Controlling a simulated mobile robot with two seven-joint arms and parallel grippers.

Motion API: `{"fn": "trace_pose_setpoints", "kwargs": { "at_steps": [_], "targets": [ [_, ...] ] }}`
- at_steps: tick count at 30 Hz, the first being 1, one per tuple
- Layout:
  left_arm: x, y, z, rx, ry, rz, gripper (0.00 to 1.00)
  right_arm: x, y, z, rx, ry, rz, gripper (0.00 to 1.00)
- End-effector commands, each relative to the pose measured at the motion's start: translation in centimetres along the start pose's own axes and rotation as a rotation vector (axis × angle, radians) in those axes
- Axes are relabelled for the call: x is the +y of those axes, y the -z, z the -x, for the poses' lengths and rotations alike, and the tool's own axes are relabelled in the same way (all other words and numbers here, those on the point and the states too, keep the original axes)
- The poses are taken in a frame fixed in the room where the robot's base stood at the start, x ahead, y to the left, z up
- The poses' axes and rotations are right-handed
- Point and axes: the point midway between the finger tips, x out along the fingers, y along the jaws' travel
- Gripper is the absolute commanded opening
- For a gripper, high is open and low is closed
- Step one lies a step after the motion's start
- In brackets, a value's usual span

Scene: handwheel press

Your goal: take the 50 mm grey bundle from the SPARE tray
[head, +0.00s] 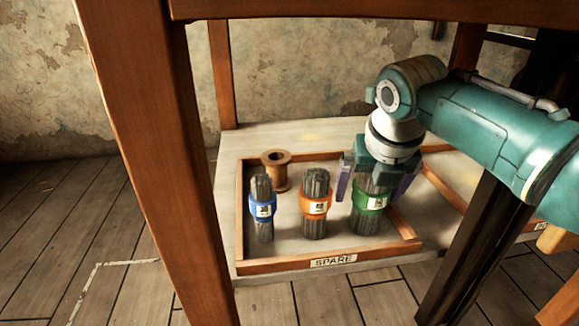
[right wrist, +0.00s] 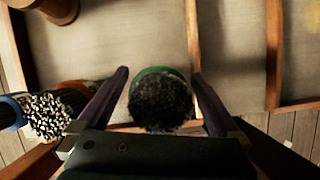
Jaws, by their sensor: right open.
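The SPARE tray (head: 275,266) sits on a low shelf and holds three upright grey bundles. One has a blue band (head: 262,208), one an orange band (head: 315,204), and the thickest-looking one a green band (head: 367,218). The sizes on their labels are too small to read. My right gripper (head: 373,187) is open, pointing down over the green-banded bundle, one finger on each side. In the right wrist view the green-banded bundle's dark top (right wrist: 160,102) lies between the fingers (right wrist: 160,76), with gaps at both sides. My left gripper is out of view.
A wooden spool (head: 276,170) stands at the tray's back left. Wooden posts (head: 160,160) and a beam (head: 370,10) frame the shelf opening. The orange-banded bundle (right wrist: 58,115) stands close outside one finger. The compartment on the other side (right wrist: 232,50) looks empty.

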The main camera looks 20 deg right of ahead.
Motion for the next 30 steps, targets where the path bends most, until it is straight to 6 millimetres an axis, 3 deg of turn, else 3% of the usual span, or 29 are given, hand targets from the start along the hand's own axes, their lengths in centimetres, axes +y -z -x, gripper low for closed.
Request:
{"fn": "trace_pose_setpoints", "kwargs": {
  "at_steps": [1,10,30],
  "targets": [
    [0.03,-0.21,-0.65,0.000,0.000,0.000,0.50,0.03,0.10,-0.67,0.000,-0.001,0.000,1.00],
    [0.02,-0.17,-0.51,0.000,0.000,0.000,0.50,0.03,-0.04,-0.61,-0.001,-0.001,0.000,0.98],
    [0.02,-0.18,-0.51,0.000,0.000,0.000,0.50,0.01,0.02,-0.64,0.000,0.000,0.000,0.22]
  ]
}}
